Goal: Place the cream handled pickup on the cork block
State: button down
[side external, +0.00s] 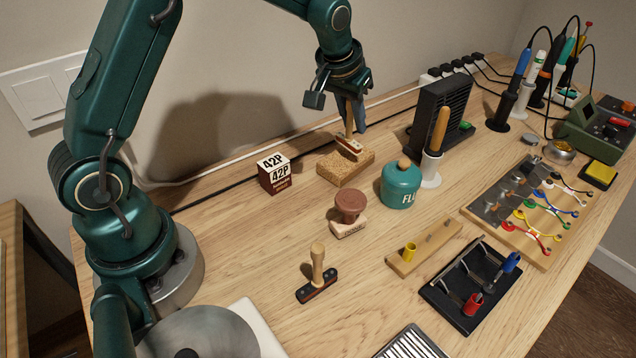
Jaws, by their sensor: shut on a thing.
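The cork block (340,172) lies flat on the wooden table, a little above the middle of the side external view. My gripper (352,118) is over it, pointing down, shut on the upright handle of the cream handled pickup (350,147). The pickup's flat base, dark red with a pale edge, is over the back right part of the cork block. It looks to be touching or very close to the cork; I cannot tell which. My fingers partly hide the handle.
A dark red 42P box (275,178) stands left of the cork. A teal lidded jar (400,187) and a black slatted unit (440,110) stand to the right. In front are a brown-knobbed stamp (350,205) and a wooden-handled black-based piece (318,275).

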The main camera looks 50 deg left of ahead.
jog(key=shift+f, duration=1.15)
jog(key=c, duration=0.8)
grip_release()
jog(key=shift+f, duration=0.15)
jog(key=shift+r, duration=0.35)
jog(key=v, duration=1.2)
jog(key=s+d+m, duration=0.1)
jog(key=s, duration=0.5)
jog(key=s+d+f+m, duration=0.1)
jog(key=s+d, duration=0.1)
jog(key=s, duration=0.5)
jog(key=s+d+m+t+h, duration=0.1)
jog(key=s+d, duration=0.1)
jog(key=s, duration=0.5)
jog(key=shift+f, duration=0.2)
